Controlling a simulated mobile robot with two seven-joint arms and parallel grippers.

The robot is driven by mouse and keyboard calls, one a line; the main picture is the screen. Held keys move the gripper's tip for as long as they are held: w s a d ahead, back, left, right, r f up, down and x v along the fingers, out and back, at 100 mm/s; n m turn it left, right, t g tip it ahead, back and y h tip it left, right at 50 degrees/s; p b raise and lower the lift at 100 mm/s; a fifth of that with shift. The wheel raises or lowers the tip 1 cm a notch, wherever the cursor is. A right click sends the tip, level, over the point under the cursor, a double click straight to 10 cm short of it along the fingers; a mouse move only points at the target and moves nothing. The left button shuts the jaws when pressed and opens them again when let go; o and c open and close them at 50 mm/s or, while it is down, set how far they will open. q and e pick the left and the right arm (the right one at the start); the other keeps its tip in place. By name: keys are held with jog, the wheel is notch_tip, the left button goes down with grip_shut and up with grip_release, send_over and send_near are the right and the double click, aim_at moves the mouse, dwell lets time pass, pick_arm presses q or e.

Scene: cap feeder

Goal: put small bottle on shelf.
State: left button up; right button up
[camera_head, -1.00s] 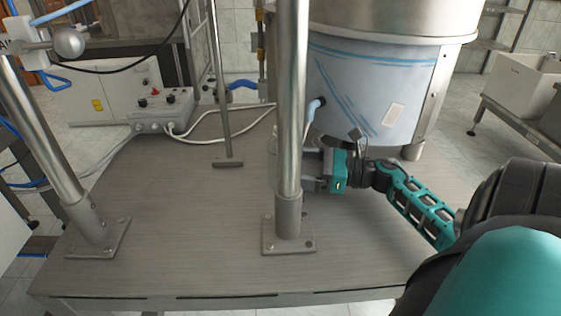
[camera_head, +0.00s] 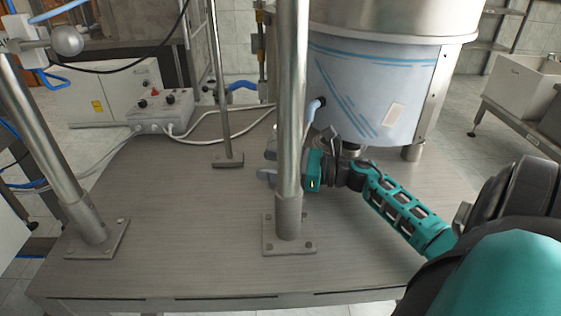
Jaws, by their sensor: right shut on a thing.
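My right gripper (camera_head: 268,167) is behind the middle steel post, low over the grey table. Its fingers show just left of the post and its teal body just right of it. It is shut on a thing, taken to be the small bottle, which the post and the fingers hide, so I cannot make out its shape. A rack with shelves (camera_head: 515,30) stands at the far back right; I cannot tell whether it is the task's shelf. My left gripper is not in view.
The middle steel post (camera_head: 290,110) stands in front of my right gripper. A left post (camera_head: 45,150) and a thin rod (camera_head: 222,100) also rise from the table (camera_head: 170,225). A large steel drum (camera_head: 375,90) is behind.

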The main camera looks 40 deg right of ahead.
jog(key=c, duration=0.5)
